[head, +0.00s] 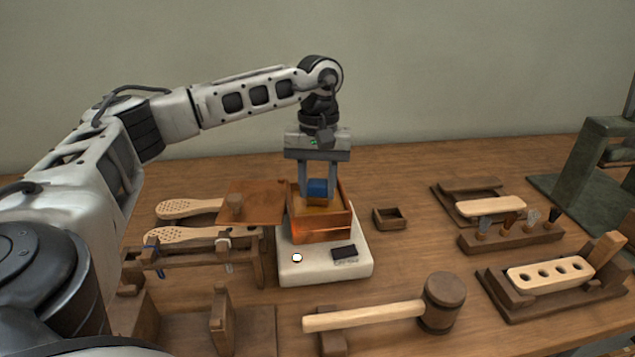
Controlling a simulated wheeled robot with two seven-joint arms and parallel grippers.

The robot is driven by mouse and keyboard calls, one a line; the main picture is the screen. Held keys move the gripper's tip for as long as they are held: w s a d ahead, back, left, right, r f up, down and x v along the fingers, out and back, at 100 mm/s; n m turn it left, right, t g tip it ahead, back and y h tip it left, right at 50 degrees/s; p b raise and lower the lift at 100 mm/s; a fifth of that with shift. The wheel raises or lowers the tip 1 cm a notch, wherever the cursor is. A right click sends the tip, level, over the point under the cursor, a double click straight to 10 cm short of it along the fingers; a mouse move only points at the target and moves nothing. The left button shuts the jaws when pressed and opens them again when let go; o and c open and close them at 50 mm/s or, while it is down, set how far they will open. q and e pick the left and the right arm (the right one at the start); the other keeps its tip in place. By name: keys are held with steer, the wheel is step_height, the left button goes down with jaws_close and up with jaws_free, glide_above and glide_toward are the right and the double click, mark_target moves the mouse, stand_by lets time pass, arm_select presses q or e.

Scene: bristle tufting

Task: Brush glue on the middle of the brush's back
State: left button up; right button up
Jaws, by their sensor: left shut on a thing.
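My left gripper (318,182) points straight down over an open copper-coloured pot (322,229). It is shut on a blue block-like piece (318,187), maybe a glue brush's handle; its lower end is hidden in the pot. Amber stuff, perhaps glue, shows inside the pot. A pale wooden brush back with a row of holes (550,272) lies in a dark wooden holder at the right. A plain pale wooden piece (490,207) lies on another dark holder behind it. I cannot tell whether either has glue on it. My right gripper is not in view.
The pot stands on a white base (297,272). A copper lid (262,207) is left of the pot, near two hole-dotted paddles (184,236). A mallet (440,303) lies in front. A rack with several tufts (510,238) and a small box (389,217) are to the right.

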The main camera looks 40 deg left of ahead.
mark_target(318, 182)
arm_select(q)
step_height(318, 182, up, 7)
steer(key=p, duration=0.6)
stand_by(0.4)
stand_by(0.7)
